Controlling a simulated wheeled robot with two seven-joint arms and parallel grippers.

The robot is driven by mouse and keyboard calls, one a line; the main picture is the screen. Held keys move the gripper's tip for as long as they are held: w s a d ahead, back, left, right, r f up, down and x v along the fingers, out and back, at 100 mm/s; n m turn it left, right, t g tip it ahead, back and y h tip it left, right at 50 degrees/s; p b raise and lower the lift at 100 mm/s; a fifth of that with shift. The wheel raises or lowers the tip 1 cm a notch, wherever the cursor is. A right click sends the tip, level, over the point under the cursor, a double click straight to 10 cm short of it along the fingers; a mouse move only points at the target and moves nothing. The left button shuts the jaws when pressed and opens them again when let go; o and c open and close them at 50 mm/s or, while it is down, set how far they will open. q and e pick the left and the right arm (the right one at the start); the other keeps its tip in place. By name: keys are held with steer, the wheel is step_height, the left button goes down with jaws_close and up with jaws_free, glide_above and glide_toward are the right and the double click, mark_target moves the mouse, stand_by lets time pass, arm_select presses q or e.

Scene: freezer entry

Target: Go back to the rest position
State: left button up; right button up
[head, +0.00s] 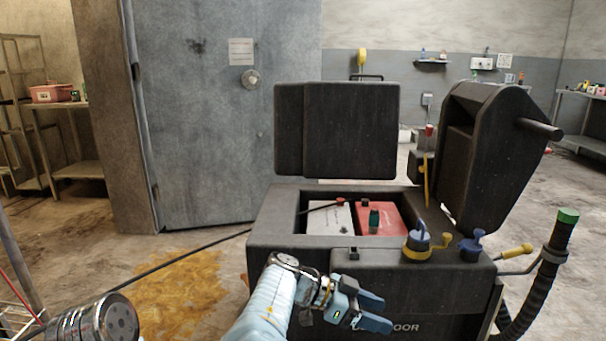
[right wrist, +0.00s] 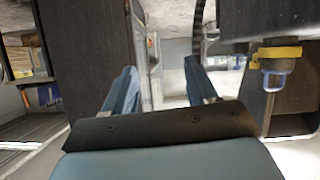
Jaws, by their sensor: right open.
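My right gripper (head: 386,313) is in front of the black machine (head: 275,222), low at the machine's front face. Its two blue fingers are apart with nothing between them. The right wrist view also shows the right gripper (right wrist: 161,85) open and empty, with the machine's dark body behind and a yellow and blue cap to the right. My left gripper is not in the head view; a metal arm joint shows at the bottom left.
The machine's lid (head: 350,130) stands open over a white block (head: 328,220) and a red block (head: 382,219). A blue and yellow cap (head: 418,240) sits on its top edge. A ribbed hose (head: 540,275) stands at right. A closed grey door (head: 200,120) is behind; a yellow-brown stain (head: 180,290) marks the floor.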

steer(key=s+d+f+n+g+y, duration=0.1)
steer(key=s+d+f+n+y, duration=0.15)
steer(key=f, duration=0.75)
steer(key=s+d+f+n+y, duration=0.1)
steer(key=d+f+n+y, duration=0.2)
steer(key=f, duration=0.6)
steer(key=s+d+f+n+g+y, duration=0.1)
steer(key=s+d+f+n, duration=0.2)
steer(key=f, duration=0.7)
steer(key=s+a+f+n+y, duration=0.25)
steer(key=s+f+y, duration=0.25)
steer(key=s+f, duration=0.3)
steer(key=s+a+n+t+y, duration=0.3)
steer(key=s+a+n+y, duration=0.1)
steer(key=a, duration=0.5)
steer(key=shift+s+f+n+t+y, duration=0.35)
steer(key=shift+s+y, duration=0.25)
steer(key=shift+y, duration=0.35)
steer(key=shift+d, duration=0.1)
